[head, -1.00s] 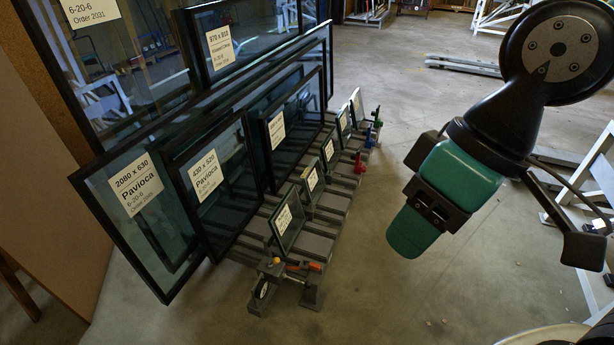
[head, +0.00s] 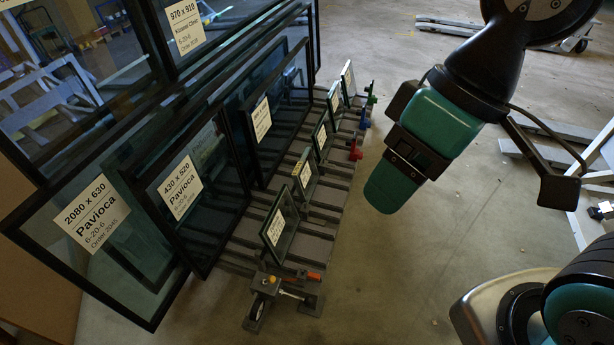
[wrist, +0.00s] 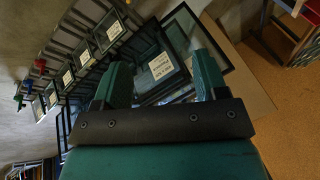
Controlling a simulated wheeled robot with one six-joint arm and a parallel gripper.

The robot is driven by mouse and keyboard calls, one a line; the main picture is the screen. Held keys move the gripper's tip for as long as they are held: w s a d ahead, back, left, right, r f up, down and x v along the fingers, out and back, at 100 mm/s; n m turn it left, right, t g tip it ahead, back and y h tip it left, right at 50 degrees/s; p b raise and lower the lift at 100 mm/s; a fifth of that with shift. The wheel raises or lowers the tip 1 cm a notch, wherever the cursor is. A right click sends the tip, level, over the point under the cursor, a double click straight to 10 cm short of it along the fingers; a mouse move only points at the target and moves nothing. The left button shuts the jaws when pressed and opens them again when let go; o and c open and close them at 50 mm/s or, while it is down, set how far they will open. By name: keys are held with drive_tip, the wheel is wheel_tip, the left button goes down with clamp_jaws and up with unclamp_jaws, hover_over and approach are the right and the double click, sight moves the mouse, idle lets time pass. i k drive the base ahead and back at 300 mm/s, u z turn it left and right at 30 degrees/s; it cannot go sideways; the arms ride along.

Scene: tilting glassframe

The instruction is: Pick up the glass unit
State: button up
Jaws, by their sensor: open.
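Several framed glass units with white labels lean on a grey rack. The large unit labelled 2080 x 630 (head: 150,262) is at the left in the head view. The 430 x 520 unit (head: 212,222) stands beside it. Small glass units stand in a row along the rack's right side, the nearest (head: 281,238) at the front. My gripper (head: 385,190) hangs to the right of the rack, apart from the glass. In the wrist view, its two teal fingers (wrist: 163,75) are spread, with labelled panes beyond them and nothing held. Which unit the task means is not clear.
The rack's front end (head: 283,298) carries a clamp and orange-handled hardware. Red, blue and green clamps (head: 356,150) sit at the far end. Bare concrete floor (head: 400,265) lies right of the rack. Pallet trucks and white frames stand at the back and right.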

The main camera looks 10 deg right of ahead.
sight(305, 177)
drive_tip(key=z, duration=1.35)
drive_tip(key=i, duration=3.25)
drive_tip(key=u, duration=3.4)
drive_tip(key=i, duration=0.55)
drive_tip(key=z, duration=0.05)
